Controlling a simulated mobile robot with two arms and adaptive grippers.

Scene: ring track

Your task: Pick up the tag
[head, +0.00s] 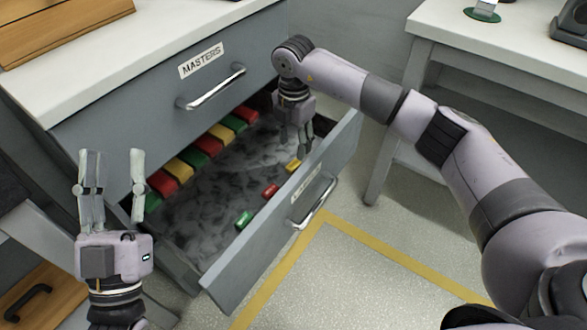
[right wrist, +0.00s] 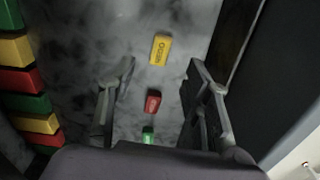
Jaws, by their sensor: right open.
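Three small tags lie in the open lower drawer near its front wall: a yellow tag (head: 293,166), a red tag (head: 270,190) and a green tag (head: 244,219). The right wrist view also shows the yellow tag (right wrist: 160,49), with lettering too small to read surely, the red tag (right wrist: 152,101) and the green tag (right wrist: 148,136). My right gripper (head: 303,150) reaches down into the drawer by the yellow tag. In the right wrist view its fingers (right wrist: 162,72) are apart, with no tag gripped. My left gripper (head: 113,160) is open, empty and pointing up at the left.
The open drawer (head: 225,288) has a grey front with a handle. Red, yellow and green blocks (head: 187,153) line its back edge. The closed drawer above is labelled MASTERS (head: 201,61). A white table (head: 450,37) stands at the right. The drawer's middle is clear.

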